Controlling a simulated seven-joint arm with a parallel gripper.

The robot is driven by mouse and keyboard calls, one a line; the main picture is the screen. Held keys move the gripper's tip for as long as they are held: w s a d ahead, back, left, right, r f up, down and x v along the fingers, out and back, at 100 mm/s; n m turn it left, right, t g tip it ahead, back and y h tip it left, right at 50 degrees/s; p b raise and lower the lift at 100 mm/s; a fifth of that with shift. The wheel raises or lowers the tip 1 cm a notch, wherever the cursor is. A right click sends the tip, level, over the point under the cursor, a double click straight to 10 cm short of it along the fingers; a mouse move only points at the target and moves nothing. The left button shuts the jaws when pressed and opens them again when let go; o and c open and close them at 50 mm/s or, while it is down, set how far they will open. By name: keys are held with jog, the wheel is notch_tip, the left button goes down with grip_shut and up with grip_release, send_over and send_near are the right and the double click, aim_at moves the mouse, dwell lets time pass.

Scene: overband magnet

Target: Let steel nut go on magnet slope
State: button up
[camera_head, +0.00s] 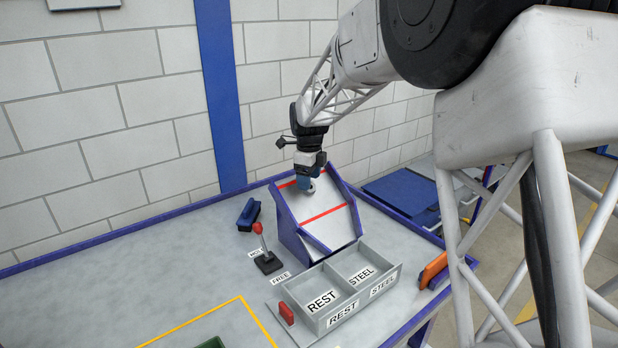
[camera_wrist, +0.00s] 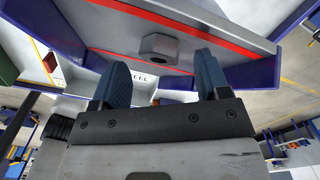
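The magnet slope (camera_head: 333,232) is a grey tilted plate with blue side walls and red cross lines. The steel nut (camera_wrist: 160,47) is a grey hexagon with a dark hole, on the grey slope surface in the wrist view, between two red lines. In the head view the nut (camera_head: 311,190) is a small grey shape, partly hidden by my finger, near the slope's upper end. My gripper (camera_head: 305,182) is over the upper slope. Its blue fingers are spread in the wrist view (camera_wrist: 161,63), with a gap on each side of the nut.
A grey two-part tray (camera_head: 394,277), labelled REST and STEEL, stands at the slope's foot. A lever with a red knob (camera_head: 257,228) stands left of the slope, near a FREE label. A dark blue block (camera_head: 248,212) lies behind it.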

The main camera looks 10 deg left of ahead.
jog(key=shift+r, duration=0.15)
notch_tip(320, 180, up, 8)
jog(key=shift+f, duration=0.2)
dwell(0.4)
dwell(1.1)
jog(key=s+d+r+n+t, duration=0.1)
jog(key=s+d+r+n, duration=0.3)
jog(key=s+d, duration=0.65)
jog(key=s+d+r+n, duration=0.2)
jog(key=s+d+n, duration=0.4)
jog(key=s+d, duration=0.5)
jog(key=s+d+f+n, duration=0.2)
jog(key=s+d+n, duration=0.1)
jog(key=s, duration=0.6)
jog(key=s+d+f+n+t, duration=0.1)
jog(key=s+d+f+n, duration=0.2)
jog(key=s, duration=0.6)
jog(key=s+d+f+n, duration=0.2)
jog(key=s+d+n, duration=0.1)
jog(key=s, duration=0.5)
jog(key=shift+s+f+n+t, duration=0.3)
jog(key=shift+s+f+n, duration=0.1)
jog(key=shift+n, duration=0.5)
